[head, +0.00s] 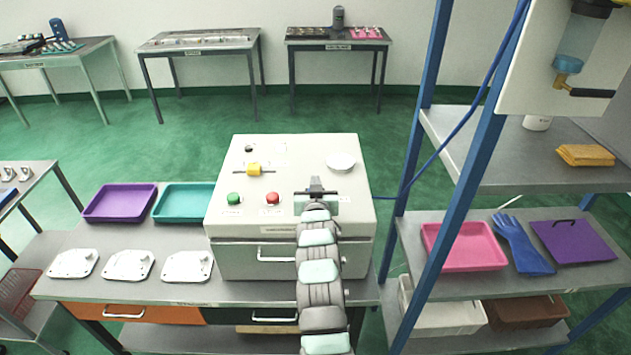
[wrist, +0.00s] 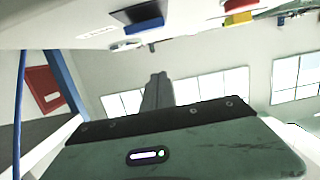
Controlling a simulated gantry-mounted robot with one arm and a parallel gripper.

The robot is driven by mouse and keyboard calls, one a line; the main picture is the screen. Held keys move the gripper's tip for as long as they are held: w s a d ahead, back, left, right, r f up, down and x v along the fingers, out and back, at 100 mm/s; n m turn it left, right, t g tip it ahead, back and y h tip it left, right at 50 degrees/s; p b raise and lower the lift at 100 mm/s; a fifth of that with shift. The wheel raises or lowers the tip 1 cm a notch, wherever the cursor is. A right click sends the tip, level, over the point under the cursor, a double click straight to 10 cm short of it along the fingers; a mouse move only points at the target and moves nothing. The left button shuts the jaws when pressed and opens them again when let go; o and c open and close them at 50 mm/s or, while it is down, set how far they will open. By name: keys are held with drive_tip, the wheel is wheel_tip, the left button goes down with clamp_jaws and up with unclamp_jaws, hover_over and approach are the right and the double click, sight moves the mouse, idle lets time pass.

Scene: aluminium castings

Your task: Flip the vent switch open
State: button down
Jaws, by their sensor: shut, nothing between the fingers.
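A pale machine box (head: 290,215) stands on the bench in the head view. Its top carries a small black knob or switch (head: 249,149), a yellow lever valve (head: 254,169), a green button (head: 233,198) and a red button (head: 272,198). I cannot tell for sure which control is the vent switch, or its position. My gripper (head: 316,184) is over the right front of the box top, right of the red button, shut and empty. In the wrist view its dark fingers (wrist: 157,90) are together, apart from a blue-and-black part (wrist: 143,22) on a pale surface.
A white dish (head: 341,161) sits on the box top behind my gripper. Purple (head: 121,203) and teal (head: 182,203) trays and several castings (head: 129,265) lie on the bench left of the box. A blue-framed rack (head: 483,123) stands close on the right.

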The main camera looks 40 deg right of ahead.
drive_tip(key=shift+r+v, duration=0.25)
drive_tip(key=shift+v, duration=1.15)
drive_tip(key=shift+r+v, duration=0.25)
drive_tip(key=shift+v, duration=1.2)
drive_tip(key=shift+w+d, duration=0.1)
